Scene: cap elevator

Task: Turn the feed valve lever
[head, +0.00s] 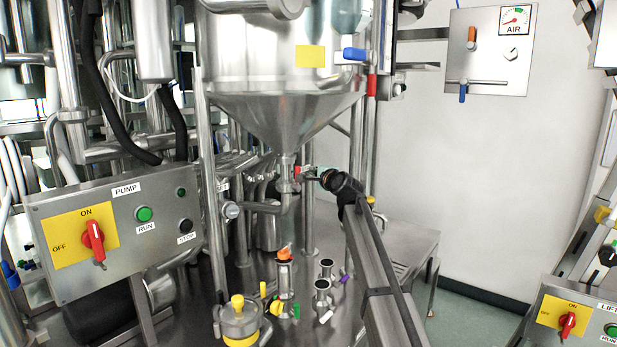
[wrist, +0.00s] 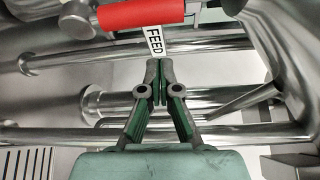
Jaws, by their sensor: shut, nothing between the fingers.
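The feed valve lever (wrist: 140,14) is a red bar lying roughly level across the top of the wrist view. A white FEED label (wrist: 154,42) hangs just below it. My gripper (wrist: 158,68) is shut and empty, its fingertips right at the lower end of the label and a little below the red bar in the picture. I cannot tell whether they touch. In the head view my gripper (head: 308,173) is beside the pipe under the steel hopper (head: 275,108), where a small bit of the red lever (head: 297,169) shows. The rest of the lever is hidden or too small there.
Steel pipes (wrist: 200,52) run close behind my gripper. The pump panel (head: 120,230) stands at left, with a red switch. An orange-topped fitting (head: 284,254) and a yellow-knobbed pot (head: 238,318) stand below. The AIR panel (head: 492,50) is on the wall at right.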

